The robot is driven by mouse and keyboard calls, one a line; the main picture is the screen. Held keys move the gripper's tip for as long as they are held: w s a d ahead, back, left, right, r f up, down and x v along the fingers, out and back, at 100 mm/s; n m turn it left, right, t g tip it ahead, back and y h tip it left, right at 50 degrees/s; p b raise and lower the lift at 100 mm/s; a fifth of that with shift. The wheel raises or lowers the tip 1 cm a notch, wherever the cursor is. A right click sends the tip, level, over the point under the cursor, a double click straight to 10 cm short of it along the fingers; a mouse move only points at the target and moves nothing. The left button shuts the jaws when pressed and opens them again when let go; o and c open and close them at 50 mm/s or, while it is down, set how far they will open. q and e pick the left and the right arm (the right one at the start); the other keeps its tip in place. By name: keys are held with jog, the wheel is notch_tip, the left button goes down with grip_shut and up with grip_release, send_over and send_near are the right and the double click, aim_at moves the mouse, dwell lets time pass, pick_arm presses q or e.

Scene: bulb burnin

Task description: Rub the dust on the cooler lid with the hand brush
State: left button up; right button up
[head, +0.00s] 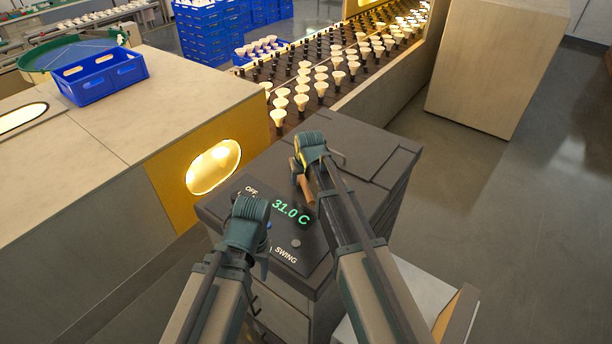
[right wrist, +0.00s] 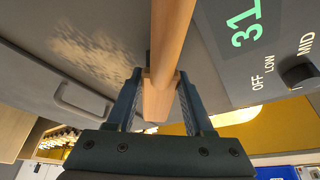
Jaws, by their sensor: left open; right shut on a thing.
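The cooler is a dark grey box with a green 31.0 C readout, and its lid (head: 345,128) is the flat dark top behind the panel. In the right wrist view a pale, speckled dust patch (right wrist: 95,50) lies on the grey lid. My right gripper (head: 305,180) is over the cooler top, shut on the wooden hand brush (head: 306,191). The brush's wood (right wrist: 168,50) runs up between the fingers in the wrist view; its bristles cannot be made out. My left gripper (head: 262,250) is open and empty above the front of the control panel.
A lit yellow housing (head: 165,170) stands left of the cooler. Behind it a conveyor (head: 350,85) carries rows of bulbs. A blue crate (head: 125,72) sits on the left counter.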

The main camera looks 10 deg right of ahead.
jog(key=shift+s+a, duration=0.2)
jog(key=shift+a, duration=0.05)
jog(key=shift+s+d+f, duration=0.2)
jog(key=shift+s+d, duration=0.45)
jog(key=shift+d, duration=0.05)
jog(key=shift+w, duration=0.1)
jog(key=shift+w+d+f, duration=0.15)
jog(key=shift+w+d, duration=0.8)
jog(key=shift+w+d+b, duration=0.2)
jog(key=shift+d+b, duration=0.1)
jog(key=shift+w+d, duration=1.3)
